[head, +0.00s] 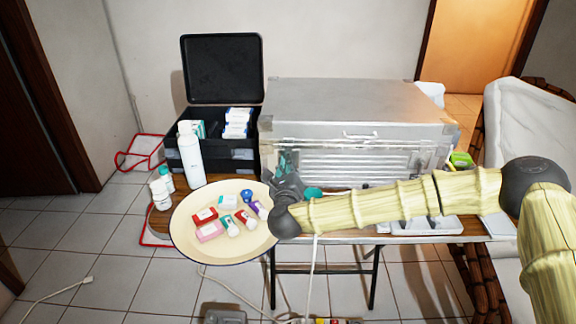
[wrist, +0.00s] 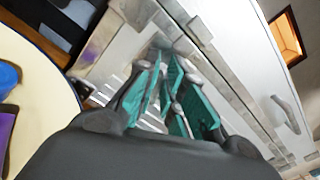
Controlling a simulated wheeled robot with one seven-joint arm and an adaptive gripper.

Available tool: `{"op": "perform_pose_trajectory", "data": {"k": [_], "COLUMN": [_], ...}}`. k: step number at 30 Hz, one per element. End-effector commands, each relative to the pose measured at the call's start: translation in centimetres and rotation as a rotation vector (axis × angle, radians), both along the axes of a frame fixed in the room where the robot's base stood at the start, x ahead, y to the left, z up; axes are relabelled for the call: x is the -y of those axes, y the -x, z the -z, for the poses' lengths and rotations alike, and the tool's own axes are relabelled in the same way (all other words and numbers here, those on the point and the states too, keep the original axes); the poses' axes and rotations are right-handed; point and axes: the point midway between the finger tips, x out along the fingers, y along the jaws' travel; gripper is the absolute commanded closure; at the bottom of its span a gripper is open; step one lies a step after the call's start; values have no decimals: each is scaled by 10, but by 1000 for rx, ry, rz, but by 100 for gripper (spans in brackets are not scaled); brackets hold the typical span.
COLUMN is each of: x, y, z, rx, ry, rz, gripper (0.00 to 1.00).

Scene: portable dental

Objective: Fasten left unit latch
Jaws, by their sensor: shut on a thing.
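The silver metal dental unit (head: 350,98) stands on the table with its lid down, a handle and a slatted front panel facing me. It also shows in the wrist view (wrist: 215,62), slanting across the picture. My gripper (head: 284,163) is at the left end of the unit's front, just below the lid seam. In the wrist view its teal-padded fingers (wrist: 172,82) are close together against the unit's front at the left latch. The fingers mostly hide the latch, so I cannot tell how its clasp sits.
A round cream tray (head: 190,240) with several small boxes and bottles lies left of my gripper. A white bottle (head: 190,158) stands behind it. An open black case (head: 222,70) stands left of the unit. A white-covered chair (head: 515,125) is at right.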

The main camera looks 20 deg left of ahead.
Motion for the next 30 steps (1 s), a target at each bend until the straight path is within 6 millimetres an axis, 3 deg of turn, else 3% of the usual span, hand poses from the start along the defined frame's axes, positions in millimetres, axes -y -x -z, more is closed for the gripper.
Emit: {"op": "perform_pose_trajectory", "data": {"k": [30], "x": [-2], "y": [1], "z": [3], "rx": [255], "ry": [886], "rz": [0], "gripper": [100]}}
